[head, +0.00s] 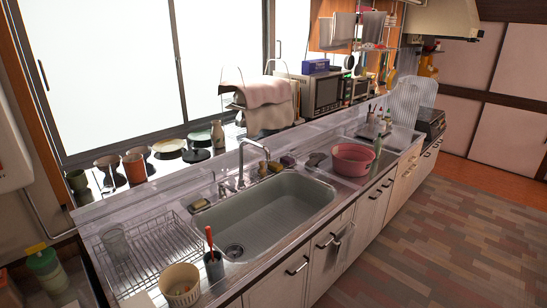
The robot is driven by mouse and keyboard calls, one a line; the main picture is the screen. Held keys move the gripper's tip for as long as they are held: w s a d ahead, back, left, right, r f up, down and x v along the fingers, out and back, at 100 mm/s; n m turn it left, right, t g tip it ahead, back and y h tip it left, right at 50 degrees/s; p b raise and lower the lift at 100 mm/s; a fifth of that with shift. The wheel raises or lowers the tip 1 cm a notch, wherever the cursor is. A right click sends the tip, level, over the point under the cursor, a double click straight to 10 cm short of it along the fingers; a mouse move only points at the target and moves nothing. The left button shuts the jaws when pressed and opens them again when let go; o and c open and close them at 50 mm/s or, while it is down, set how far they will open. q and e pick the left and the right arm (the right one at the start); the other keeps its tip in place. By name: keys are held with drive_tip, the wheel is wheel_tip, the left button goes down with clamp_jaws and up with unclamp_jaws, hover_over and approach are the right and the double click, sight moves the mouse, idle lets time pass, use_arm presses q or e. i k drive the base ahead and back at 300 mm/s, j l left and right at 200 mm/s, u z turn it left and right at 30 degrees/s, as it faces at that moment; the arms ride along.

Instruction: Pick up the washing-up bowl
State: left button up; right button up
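The washing-up bowl (352,160) is a pink round basin in the head view. It stands on the metal counter to the right of the sink, near the counter's front edge. It appears upright, and its inside looks empty from this angle. A green bottle (377,146) stands close by its right side; I cannot tell if they touch. Neither my left nor my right gripper is in the picture.
The sink (265,212) with its faucet (254,160) lies left of the bowl. A wire dish rack (150,258), a cream basket (180,284) and a dark cup with a red-handled utensil (213,264) stand at the near left. Open floor (430,240) runs along the cabinets.

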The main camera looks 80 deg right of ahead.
sight(349, 159)
drive_tip(key=z, duration=3.45)
drive_tip(key=i+z, duration=0.1)
drive_tip(key=z, duration=0.3)
drive_tip(key=i+l+z, duration=0.1)
drive_tip(key=z, duration=0.3)
drive_tip(key=i, duration=3.3)
drive_tip(key=i+u, duration=0.35)
drive_tip(key=i, duration=0.25)
drive_tip(key=i+l+u, duration=0.35)
drive_tip(key=i, duration=0.2)
drive_tip(key=j+u, duration=0.1)
drive_tip(key=u, duration=1.7)
